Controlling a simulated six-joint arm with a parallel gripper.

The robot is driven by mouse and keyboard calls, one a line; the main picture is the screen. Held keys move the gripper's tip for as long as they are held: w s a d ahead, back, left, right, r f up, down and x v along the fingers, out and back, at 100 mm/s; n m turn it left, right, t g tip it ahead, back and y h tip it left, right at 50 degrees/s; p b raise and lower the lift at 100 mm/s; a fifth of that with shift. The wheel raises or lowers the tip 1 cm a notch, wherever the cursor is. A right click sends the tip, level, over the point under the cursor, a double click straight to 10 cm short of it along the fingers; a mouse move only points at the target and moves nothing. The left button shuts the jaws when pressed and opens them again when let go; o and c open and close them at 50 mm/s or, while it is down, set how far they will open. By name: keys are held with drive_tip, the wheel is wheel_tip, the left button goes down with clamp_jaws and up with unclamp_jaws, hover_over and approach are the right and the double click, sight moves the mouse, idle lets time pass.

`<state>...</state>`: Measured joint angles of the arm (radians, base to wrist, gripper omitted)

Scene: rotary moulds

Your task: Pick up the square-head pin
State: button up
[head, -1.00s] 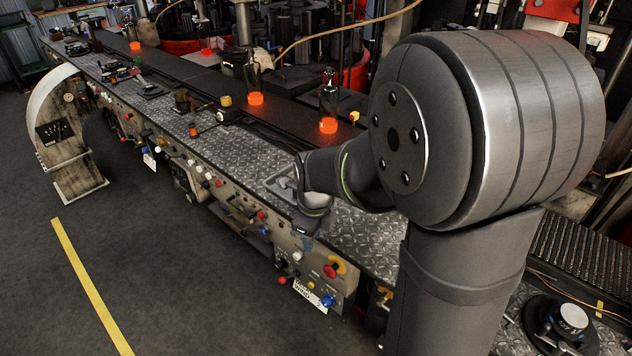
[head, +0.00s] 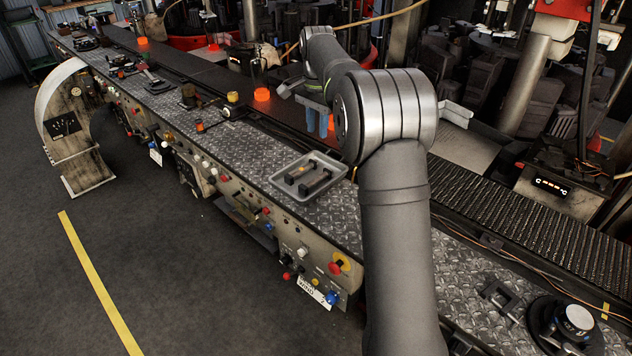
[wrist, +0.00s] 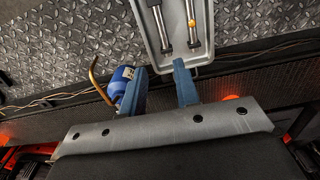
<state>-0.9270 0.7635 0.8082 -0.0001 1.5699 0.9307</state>
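Two metal pins lie side by side in a grey tray (head: 341,166) on the near plate in the head view. The left pin (head: 298,173) and the right pin (head: 315,184) look dark there; I cannot tell which has the square head. The wrist view shows part of the tray (wrist: 209,28) with the left pin (wrist: 159,22) and right pin (wrist: 192,25), their upper ends cut off. My gripper (head: 321,123) is above the dark conveyor, beyond the tray. Its two blue fingers are apart, with nothing between them in the wrist view (wrist: 159,88).
A blue round thing (wrist: 121,82) and a bent brass-coloured rod (wrist: 97,80) show beside the left finger in the wrist view. Glowing orange pieces (head: 262,94) stand along the conveyor. A black round device (head: 562,322) sits at the right.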

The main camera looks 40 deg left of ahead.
hover_over(316, 178)
drive_tip(key=f, duration=1.1)
drive_tip(key=shift+d+f, duration=0.2)
drive_tip(key=shift+f, duration=0.15)
drive_tip(key=shift+a+f, duration=0.15)
drive_tip(key=shift+f, duration=2.6)
clamp_jaws()
